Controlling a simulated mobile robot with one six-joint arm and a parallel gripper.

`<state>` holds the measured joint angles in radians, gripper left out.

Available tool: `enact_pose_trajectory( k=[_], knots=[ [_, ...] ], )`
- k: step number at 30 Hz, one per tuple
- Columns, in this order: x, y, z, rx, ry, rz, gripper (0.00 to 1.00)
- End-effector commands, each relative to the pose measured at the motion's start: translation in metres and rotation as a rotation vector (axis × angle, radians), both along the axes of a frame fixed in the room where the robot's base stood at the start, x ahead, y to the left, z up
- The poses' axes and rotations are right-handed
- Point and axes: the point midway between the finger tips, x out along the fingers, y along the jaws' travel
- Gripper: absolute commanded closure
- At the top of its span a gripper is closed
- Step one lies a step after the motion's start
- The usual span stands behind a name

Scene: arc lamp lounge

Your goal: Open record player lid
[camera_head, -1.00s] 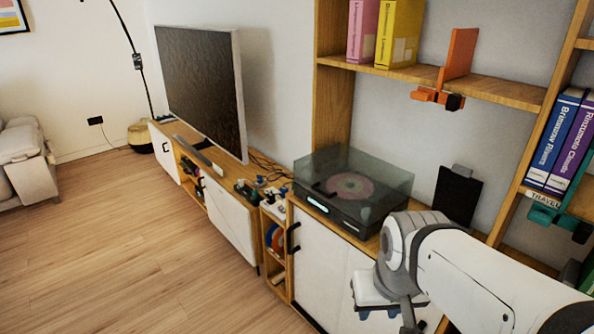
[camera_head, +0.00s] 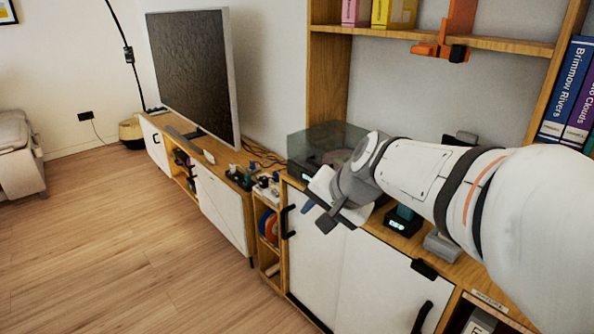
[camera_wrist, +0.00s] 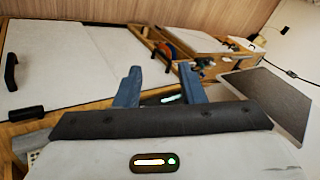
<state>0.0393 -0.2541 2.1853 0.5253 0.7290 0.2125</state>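The record player (camera_head: 308,170) sits on the cabinet top, its right part hidden behind my arm in the head view. Its smoky see-through lid (camera_head: 318,138) looks closed; the visible part lies level over the player. My gripper (camera_head: 316,215) is at the cabinet's front, before and below the player. In the wrist view, the two blue fingers of my gripper (camera_wrist: 160,86) are spread apart with nothing between them. A dark surface with a lit strip (camera_wrist: 172,98) shows beyond them, probably the player's front. I cannot tell whether a finger touches the lid.
The television (camera_head: 195,75) stands left of the player. Small items (camera_head: 240,178) and cables lie between them. A shelf (camera_head: 490,45) with an orange bookend (camera_head: 458,22) overhangs at the back. A small lit device (camera_head: 403,222) stands right of the player. The floor (camera_head: 130,240) is clear.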

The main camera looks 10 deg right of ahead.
Motion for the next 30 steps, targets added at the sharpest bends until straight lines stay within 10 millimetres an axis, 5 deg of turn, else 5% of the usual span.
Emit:
enact_pose_trajectory(
  k=[1,8,15,21,30],
  knots=[
    [0.024,0.000,-0.023,0.071,-0.024,-0.064,0.64],
    [0.121,-0.008,-0.039,0.422,-0.124,-0.352,0.64],
    [0.208,-0.041,-0.057,0.790,-0.202,-0.623,0.64],
    [0.250,-0.066,-0.065,1.001,-0.234,-0.762,0.64],
    [0.277,-0.072,-0.066,1.083,-0.240,-0.812,0.64]
  ],
)
